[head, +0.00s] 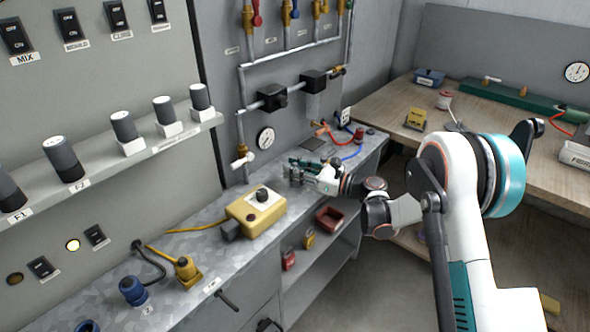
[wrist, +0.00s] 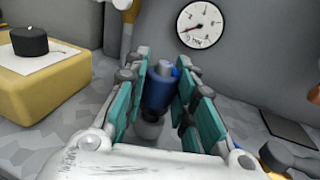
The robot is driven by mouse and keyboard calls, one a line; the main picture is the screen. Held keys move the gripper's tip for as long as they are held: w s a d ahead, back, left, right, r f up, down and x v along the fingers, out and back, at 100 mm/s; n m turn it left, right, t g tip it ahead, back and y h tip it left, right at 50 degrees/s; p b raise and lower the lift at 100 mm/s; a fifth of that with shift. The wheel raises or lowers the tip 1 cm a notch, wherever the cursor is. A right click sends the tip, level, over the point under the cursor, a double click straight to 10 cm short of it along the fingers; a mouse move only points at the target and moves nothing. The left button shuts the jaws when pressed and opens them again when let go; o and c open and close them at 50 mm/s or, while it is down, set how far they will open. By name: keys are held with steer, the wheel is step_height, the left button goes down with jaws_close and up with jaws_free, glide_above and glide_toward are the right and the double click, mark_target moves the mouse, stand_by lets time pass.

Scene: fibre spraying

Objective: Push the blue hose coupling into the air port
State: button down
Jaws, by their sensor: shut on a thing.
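My gripper (head: 298,168) reaches over the grey bench, in front of the wall panel. In the wrist view its teal-padded fingers (wrist: 160,85) are closed on the sides of the blue hose coupling (wrist: 156,92). The coupling stands roughly upright between the pads, with a lighter grey-blue piece at its top and a pale grey round part just below it. In the head view the fingers hide the coupling. A blue hose (head: 351,154) lies on the bench to the right of the gripper. I cannot make out the air port for certain in either view.
A yellow box with a black knob (head: 256,208) stands left of the gripper; it also shows in the wrist view (wrist: 40,75). A pressure gauge (head: 265,138) and pipes are on the wall behind. A dark flat plate (head: 312,143) lies behind-right. A red tray (head: 329,217) sits below.

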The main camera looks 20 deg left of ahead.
steer(key=shift+f+b, duration=0.4)
steer(key=shift+f, duration=0.1)
steer(key=c, duration=1.2)
jaws_free()
steer(key=shift+c, duration=0.2)
steer(key=s+d, duration=0.1)
steer(key=d, duration=1.1)
steer(key=shift+s, duration=0.25)
